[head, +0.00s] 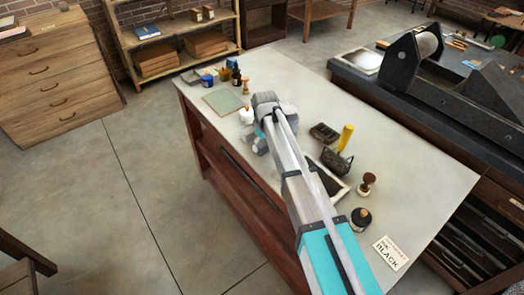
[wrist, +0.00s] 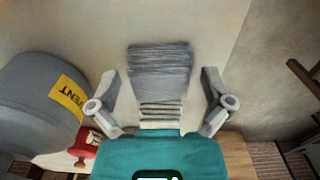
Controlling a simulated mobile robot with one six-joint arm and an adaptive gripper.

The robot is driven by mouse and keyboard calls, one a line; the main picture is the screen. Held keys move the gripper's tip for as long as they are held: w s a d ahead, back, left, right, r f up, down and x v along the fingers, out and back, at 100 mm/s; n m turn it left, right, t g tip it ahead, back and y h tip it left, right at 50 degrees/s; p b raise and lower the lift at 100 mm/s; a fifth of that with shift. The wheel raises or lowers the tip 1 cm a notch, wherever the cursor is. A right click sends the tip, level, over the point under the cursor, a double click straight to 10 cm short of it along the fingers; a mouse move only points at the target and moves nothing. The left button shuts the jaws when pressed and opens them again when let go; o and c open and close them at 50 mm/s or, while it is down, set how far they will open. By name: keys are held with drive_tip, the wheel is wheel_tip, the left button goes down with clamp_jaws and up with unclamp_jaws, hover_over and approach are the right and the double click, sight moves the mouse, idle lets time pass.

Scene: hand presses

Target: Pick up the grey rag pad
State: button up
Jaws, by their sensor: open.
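The grey rag pad (wrist: 160,72), a ribbed, layered grey block with paler layers at its near end, lies in the middle of the wrist view. My gripper (wrist: 160,78) is open, with one finger on each side of the pad and a gap visible on both sides. I cannot tell how far the fingers reach down beside it. In the head view my gripper (head: 262,140) is over the left part of the pale tabletop (head: 420,180). My arm hides much of that area, and I cannot make out the pad there.
A grey container with a yellow label (wrist: 68,95) and a red cap (wrist: 86,145) stands close left in the wrist view. Small bottles (head: 224,74) and a greenish plate (head: 223,101) lie beyond my gripper. A yellow cylinder (head: 345,137) and a black jar (head: 361,220) stand right of my arm.

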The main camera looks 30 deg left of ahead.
drive_tip(key=shift+f+b, duration=0.5)
drive_tip(key=shift+f, duration=0.25)
drive_tip(key=c, duration=0.8)
drive_tip(key=shift+r, duration=0.15)
drive_tip(key=shift+r+p, duration=0.9)
drive_tip(key=shift+p, duration=0.15)
drive_tip(key=s+d+r+p, duration=1)
drive_tip(key=r+p, duration=0.1)
